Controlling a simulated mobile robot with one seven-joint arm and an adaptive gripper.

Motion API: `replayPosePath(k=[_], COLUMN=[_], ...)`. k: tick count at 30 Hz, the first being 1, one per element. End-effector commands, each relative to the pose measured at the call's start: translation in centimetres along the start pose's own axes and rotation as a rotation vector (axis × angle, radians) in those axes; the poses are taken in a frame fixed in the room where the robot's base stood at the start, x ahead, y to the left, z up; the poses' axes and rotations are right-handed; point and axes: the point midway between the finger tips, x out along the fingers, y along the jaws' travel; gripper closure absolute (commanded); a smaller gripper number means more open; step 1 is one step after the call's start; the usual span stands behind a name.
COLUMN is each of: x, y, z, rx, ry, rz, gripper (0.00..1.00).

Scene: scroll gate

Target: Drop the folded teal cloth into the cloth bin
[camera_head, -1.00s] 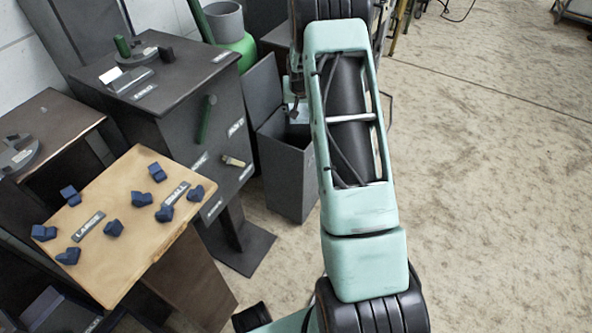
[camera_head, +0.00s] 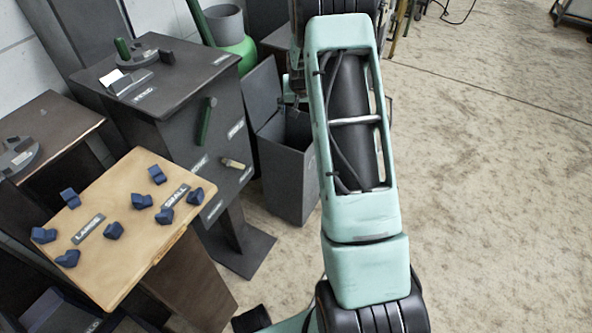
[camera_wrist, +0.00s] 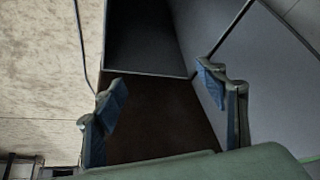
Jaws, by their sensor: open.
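A tall dark grey bin (camera_head: 290,180) with its lid (camera_head: 262,92) raised stands on the floor, left of my arm; I take it to be the cloth bin. My gripper (camera_head: 292,98) is over its open top, partly hidden behind my arm. In the wrist view my gripper (camera_wrist: 162,85) has its two blue-padded fingers wide apart with nothing between them. Below and beyond them are the bin's dark inner walls (camera_wrist: 145,38) and a brownish inside surface. I cannot make out the folded teal cloth in any view.
A dark cabinet (camera_head: 205,125) with handles and labels stands left of the bin. A wooden-topped stand (camera_head: 140,235) holds several blue blocks. A green cylinder (camera_head: 243,47) is behind. The floor (camera_head: 490,190) at right is clear.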

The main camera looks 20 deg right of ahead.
Motion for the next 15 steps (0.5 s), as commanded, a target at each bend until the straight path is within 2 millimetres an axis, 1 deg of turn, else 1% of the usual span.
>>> replayPosePath(k=[1, 9, 15], x=[-1.1, -6.0, -8.5], y=[0.0, -0.1, 0.0], z=[-0.1, -0.1, -0.1], rx=[0.0, -0.001, 0.0], ry=[0.003, 0.002, 0.001], rz=[0.0, -0.001, 0.0], gripper=[0.34, 0.34, 0.34])
